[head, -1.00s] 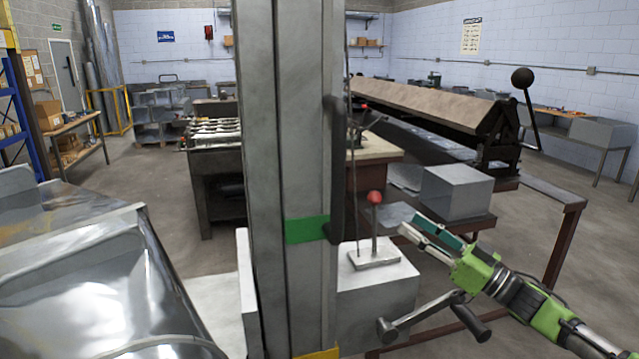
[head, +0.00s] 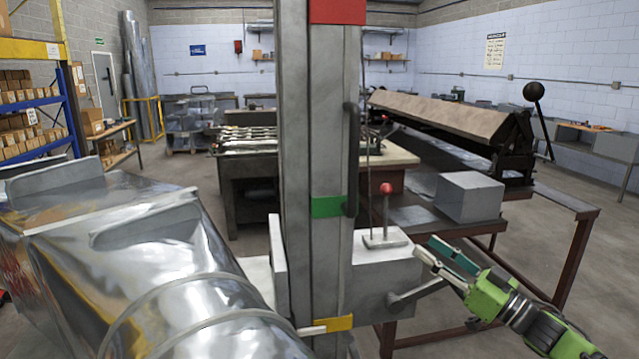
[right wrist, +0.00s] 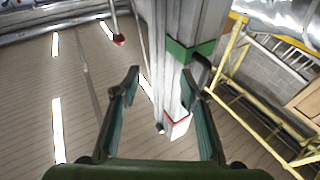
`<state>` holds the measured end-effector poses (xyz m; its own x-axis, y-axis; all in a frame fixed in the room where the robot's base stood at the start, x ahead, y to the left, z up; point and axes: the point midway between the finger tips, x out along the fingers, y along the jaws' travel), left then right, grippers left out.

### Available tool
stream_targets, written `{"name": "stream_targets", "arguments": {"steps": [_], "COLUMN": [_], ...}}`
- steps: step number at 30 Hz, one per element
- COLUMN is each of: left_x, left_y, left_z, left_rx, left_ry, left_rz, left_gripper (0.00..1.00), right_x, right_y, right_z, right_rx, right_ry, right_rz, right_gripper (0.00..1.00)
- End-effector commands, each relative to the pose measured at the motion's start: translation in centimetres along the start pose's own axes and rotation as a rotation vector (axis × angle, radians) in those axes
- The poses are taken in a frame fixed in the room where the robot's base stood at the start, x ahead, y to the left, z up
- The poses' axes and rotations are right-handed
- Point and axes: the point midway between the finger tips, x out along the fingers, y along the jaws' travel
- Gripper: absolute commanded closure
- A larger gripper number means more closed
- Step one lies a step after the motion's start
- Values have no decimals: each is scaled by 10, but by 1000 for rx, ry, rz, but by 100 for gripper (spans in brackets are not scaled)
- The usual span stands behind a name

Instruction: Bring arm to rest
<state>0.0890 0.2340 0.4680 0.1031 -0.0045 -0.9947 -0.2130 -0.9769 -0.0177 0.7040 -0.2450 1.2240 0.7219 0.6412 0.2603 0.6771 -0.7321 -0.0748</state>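My right gripper (head: 432,256) is at the lower right of the head view, its arm coming in from the lower right corner. Its teal-lined fingers are spread apart with nothing between them. In the right wrist view my right gripper (right wrist: 160,85) is also open and empty, with the grey column (right wrist: 170,60) showing beyond the fingers. In the head view the gripper overlaps the end of a grey crank (head: 405,300) on the machine; I cannot tell whether they touch. My left gripper is not in view.
The tall column (head: 326,130) with red, green and yellow bands stands in the middle. Shiny ductwork (head: 150,250) fills the lower left. A red-knobbed lever (head: 386,205) and a grey box (head: 468,197) on a bench are near my right gripper. Floor shows at the far right.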

Motion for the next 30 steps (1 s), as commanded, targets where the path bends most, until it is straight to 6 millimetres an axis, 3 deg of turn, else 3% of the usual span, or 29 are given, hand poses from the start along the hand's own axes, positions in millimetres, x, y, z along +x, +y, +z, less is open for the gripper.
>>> {"name": "stream_targets", "arguments": {"steps": [11, 17, 20, 23, 26, 30], "left_x": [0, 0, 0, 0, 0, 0], "left_y": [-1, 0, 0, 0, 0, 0], "left_z": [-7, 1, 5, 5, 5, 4], "left_rx": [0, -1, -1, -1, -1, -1], "left_ry": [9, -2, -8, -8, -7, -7], "left_rz": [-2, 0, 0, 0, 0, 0], "left_gripper": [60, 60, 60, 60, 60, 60], "right_x": [12, 0, -21, -55, -102, -179], "right_y": [-51, -100, -132, -160, -184, -214], "right_z": [90, 157, 195, 226, 250, 270], "right_rx": [22, 35, 41, 47, 58, 83], "right_ry": [-128, -269, -385, -525, -683, -916], "right_rz": [104, 204, 278, 358, 434, 520], "right_gripper": [60, 60, 60, 60, 60, 60]}}
